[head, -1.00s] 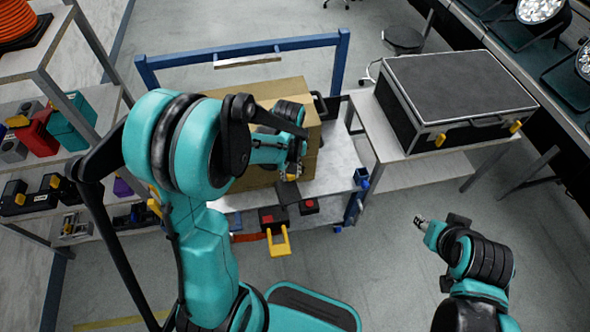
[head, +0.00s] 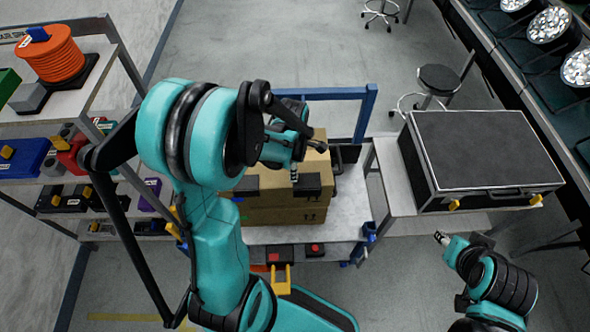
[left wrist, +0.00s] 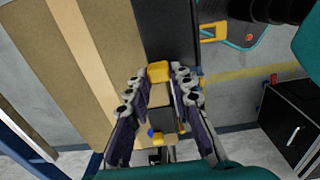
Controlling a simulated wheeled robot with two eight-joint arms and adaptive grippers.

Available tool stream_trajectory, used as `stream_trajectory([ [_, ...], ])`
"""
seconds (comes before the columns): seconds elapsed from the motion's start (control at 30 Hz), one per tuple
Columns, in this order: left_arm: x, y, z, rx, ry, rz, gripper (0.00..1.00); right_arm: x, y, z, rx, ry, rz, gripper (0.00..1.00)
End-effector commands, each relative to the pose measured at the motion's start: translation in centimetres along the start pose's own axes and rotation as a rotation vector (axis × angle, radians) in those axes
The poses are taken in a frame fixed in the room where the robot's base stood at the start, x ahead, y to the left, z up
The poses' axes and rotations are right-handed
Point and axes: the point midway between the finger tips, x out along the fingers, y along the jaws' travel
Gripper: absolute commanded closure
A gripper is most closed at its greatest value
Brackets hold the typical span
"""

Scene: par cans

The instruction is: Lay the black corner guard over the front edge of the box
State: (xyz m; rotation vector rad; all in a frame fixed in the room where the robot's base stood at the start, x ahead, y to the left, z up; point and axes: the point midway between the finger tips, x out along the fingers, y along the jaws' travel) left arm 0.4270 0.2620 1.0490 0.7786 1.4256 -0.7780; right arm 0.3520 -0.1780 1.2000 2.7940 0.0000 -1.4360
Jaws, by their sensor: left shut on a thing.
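The cardboard box (head: 288,215) stands on the grey cart, partly hidden by my left arm. The black corner guard (head: 311,186) is at the box's upper front edge; my arm hides part of it. My left gripper (head: 294,174) is above it, shut on its yellow grip. In the left wrist view my left gripper (left wrist: 157,100) has its fingers on either side of the yellow grip (left wrist: 159,72), with the black guard (left wrist: 168,30) running beside the tan box (left wrist: 100,70). I cannot tell whether the guard touches the box. My right gripper (head: 441,238) is away to the right; its jaws are too small to read.
The cart (head: 345,205) has a blue rail frame (head: 365,115) behind the box. A black case (head: 485,155) lies on a table to the right. Shelves with an orange cable reel (head: 50,55) stand at left. Open floor lies between cart and right arm.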

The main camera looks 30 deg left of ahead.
Motion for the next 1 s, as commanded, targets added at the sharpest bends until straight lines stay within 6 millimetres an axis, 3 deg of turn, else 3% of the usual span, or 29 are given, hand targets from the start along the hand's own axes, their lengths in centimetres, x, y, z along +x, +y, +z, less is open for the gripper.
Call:
stream_trajectory([
  [0.73,4.1,3.7,0.0,0.002,0.0,0.0,1.0,2.4,0.0,1.7,0.0,0.0,0.0,0.6],
  [1.0,5.9,4.1,0.0,0.003,0.0,0.0,1.0,3.4,0.0,2.4,0.0,0.0,0.0,0.6],
])
